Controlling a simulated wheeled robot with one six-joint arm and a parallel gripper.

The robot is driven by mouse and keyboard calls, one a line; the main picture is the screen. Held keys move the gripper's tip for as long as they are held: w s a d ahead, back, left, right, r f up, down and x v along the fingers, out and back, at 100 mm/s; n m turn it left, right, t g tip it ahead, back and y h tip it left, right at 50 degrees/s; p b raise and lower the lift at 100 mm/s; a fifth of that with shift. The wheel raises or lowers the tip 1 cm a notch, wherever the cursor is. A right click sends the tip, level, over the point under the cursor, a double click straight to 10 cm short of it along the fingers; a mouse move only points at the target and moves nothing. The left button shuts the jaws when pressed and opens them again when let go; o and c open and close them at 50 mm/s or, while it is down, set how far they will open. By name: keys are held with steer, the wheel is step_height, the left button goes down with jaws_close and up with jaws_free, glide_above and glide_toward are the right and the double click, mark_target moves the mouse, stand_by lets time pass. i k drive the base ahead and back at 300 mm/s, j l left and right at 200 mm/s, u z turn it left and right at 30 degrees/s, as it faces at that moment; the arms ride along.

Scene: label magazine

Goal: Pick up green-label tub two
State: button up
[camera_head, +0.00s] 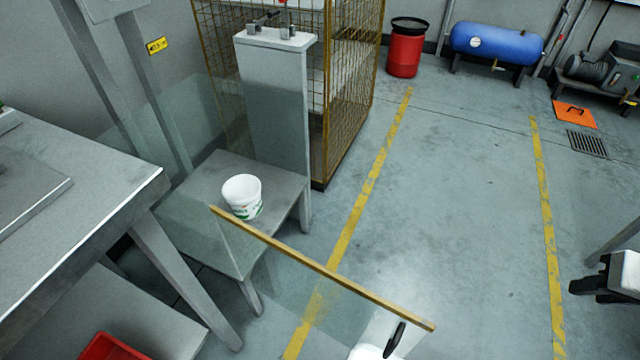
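A white tub (242,196) with green marks on its label stands upright on a small grey table (215,170). No number can be read on it, and no other tub shows clearly. A black and white part at the right edge, cut off by the frame, looks like my gripper (588,288). It is far to the right of the tub and apart from it. Whether its fingers are open or shut cannot be made out.
A clear panel with a yellow top edge (320,268) stands in front of the small table. A grey bench (100,215) is at left, with a red bin (110,347) below. A grey column (275,100) and mesh cage (350,90) stand behind. The floor at right is mostly clear.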

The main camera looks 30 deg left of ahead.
mark_target(242, 193)
steer(key=i+l+z, duration=0.1)
steer(key=z, duration=0.3)
steer(key=i+z, duration=0.15)
steer(key=z, duration=0.2)
steer(key=i+u, duration=0.25)
steer(key=i+l+u, duration=0.25)
steer(key=i+j+u, duration=0.1)
steer(key=u, duration=0.8)
steer(key=i+u, duration=0.15)
steer(key=u, duration=0.3)
steer(key=i+u, duration=0.1)
steer(key=u, duration=0.35)
steer(key=i+u, duration=0.1)
steer(key=u, duration=0.35)
steer(key=i+l+u, duration=0.1)
steer(key=u, duration=0.4)
